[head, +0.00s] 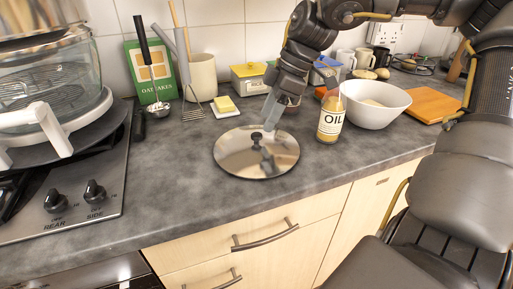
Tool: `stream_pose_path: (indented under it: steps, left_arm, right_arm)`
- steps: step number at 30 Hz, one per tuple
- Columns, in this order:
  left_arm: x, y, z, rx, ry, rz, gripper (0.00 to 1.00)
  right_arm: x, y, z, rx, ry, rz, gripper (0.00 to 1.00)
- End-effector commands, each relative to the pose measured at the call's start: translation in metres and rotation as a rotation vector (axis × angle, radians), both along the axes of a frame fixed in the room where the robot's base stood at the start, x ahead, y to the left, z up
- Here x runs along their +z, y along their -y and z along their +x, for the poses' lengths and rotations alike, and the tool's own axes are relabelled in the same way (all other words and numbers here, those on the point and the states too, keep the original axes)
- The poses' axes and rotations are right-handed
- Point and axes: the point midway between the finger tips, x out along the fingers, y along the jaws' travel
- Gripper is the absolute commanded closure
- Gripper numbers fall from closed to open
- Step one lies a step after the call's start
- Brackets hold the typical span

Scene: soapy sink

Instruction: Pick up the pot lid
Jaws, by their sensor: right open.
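The pot lid (233,157) is a round, shiny metal disc with a small black knob (257,138) on top. It lies flat on the grey counter, knob up. My right gripper (270,112) comes down from above, behind the lid and slightly right of the knob. It is open and empty, its pale finger just above and behind the knob. I cannot tell if it touches the lid. My left gripper is not in view.
A butter dish (225,107), a ladle and an oatcakes box (150,72) are behind left. The hob (75,195) is left. Counter (190,185) in front of the lid is clear.

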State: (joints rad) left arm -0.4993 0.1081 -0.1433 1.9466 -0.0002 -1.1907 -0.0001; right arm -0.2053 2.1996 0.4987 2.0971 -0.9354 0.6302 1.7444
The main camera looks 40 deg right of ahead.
Motion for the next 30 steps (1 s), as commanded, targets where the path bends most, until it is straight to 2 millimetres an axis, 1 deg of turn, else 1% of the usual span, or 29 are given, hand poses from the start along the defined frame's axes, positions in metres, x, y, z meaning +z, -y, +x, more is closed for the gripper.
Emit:
stream_pose_path:
  steps: [2, 8, 12, 15, 21, 23, 30]
  left_arm:
    - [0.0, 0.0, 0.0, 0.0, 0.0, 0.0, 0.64]
    - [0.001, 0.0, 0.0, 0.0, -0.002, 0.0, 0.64]
    - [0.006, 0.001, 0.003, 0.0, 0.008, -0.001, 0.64]
    - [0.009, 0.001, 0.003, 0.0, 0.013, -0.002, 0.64]
    - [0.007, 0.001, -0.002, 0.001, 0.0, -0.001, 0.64]
    - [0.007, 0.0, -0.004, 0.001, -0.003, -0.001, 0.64]
    - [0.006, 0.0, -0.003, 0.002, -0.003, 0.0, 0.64]
  right_arm:
    - [-0.003, -0.002, 0.0, 0.001, 0.0, 0.0, 0.5]
    - [-0.028, -0.018, 0.003, 0.002, -0.004, 0.001, 0.5]
    - [-0.042, -0.023, 0.007, 0.001, -0.003, 0.001, 0.5]
    - [-0.046, -0.024, 0.009, -0.001, -0.001, 0.001, 0.5]
    - [-0.046, -0.024, 0.009, -0.001, 0.0, 0.001, 0.5]
    - [-0.046, -0.024, 0.009, 0.0, 0.001, 0.001, 0.57]
    - [-0.046, -0.024, 0.009, 0.0, 0.001, 0.001, 0.88]
